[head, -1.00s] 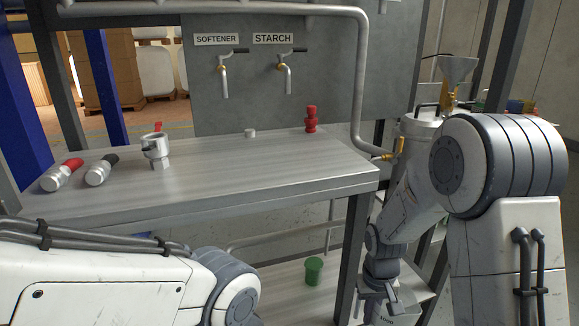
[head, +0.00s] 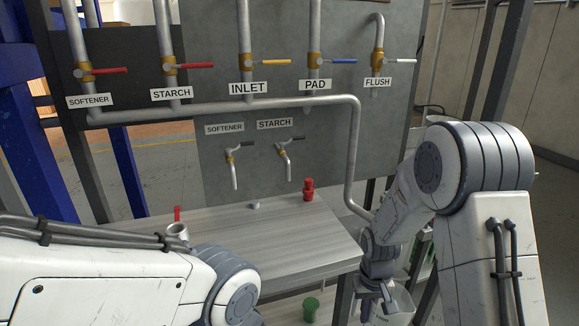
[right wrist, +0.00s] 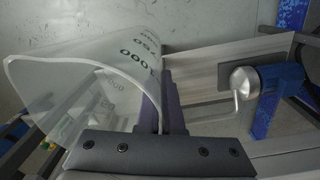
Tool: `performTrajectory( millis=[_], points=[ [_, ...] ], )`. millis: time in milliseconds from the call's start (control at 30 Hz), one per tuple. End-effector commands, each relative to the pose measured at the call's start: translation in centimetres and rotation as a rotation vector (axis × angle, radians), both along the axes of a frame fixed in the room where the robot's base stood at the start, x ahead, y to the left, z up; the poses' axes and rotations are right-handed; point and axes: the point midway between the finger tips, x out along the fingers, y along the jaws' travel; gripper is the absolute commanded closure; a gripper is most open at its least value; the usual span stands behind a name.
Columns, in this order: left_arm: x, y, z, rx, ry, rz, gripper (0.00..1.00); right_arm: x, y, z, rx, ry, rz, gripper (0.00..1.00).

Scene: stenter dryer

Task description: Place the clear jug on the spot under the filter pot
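My right gripper (head: 375,290) is shut on the wall of the clear jug (head: 398,303), beside the right front corner of the bench. In the right wrist view the jug (right wrist: 100,75) is see-through, with dark volume marks and its mouth at the left. Its wall runs between the fingers (right wrist: 165,100). The filter pot is mostly hidden behind my right arm; what looks like its rim and dark handle (head: 432,110) shows above the arm. The spot under it does not show. My left arm crosses the lower left; its gripper is out of view.
The grey bench (head: 290,232) holds a red fitting (head: 308,189) and a metal cup fitting with a red handle (head: 177,228). Behind it stands a panel with labelled valves and two taps (head: 284,155). A green cup (head: 311,309) is lower down. A bent pipe (head: 352,160) descends beside my right arm.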

Motion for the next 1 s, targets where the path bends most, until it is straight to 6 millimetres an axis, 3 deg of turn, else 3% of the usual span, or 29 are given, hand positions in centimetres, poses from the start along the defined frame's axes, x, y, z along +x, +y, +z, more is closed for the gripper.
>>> performTrajectory(
  millis=[33,200,533,1000],
  points=[
    [0.0,0.0,1.7,0.0,0.0,0.0,0.5,0.0,0.0,1.6,0.0,0.001,0.0,1.0],
    [0.0,0.0,2.9,0.0,0.0,0.0,0.5,0.1,0.0,2.6,0.0,0.001,0.0,1.0],
    [0.0,0.0,2.9,0.001,0.001,0.0,0.5,-3.6,0.0,-2.0,-0.001,0.004,0.001,1.0],
    [0.0,0.0,3.0,0.0,0.0,0.0,0.5,-3.8,0.0,-2.2,0.0,0.0,0.0,1.0]
  ],
)
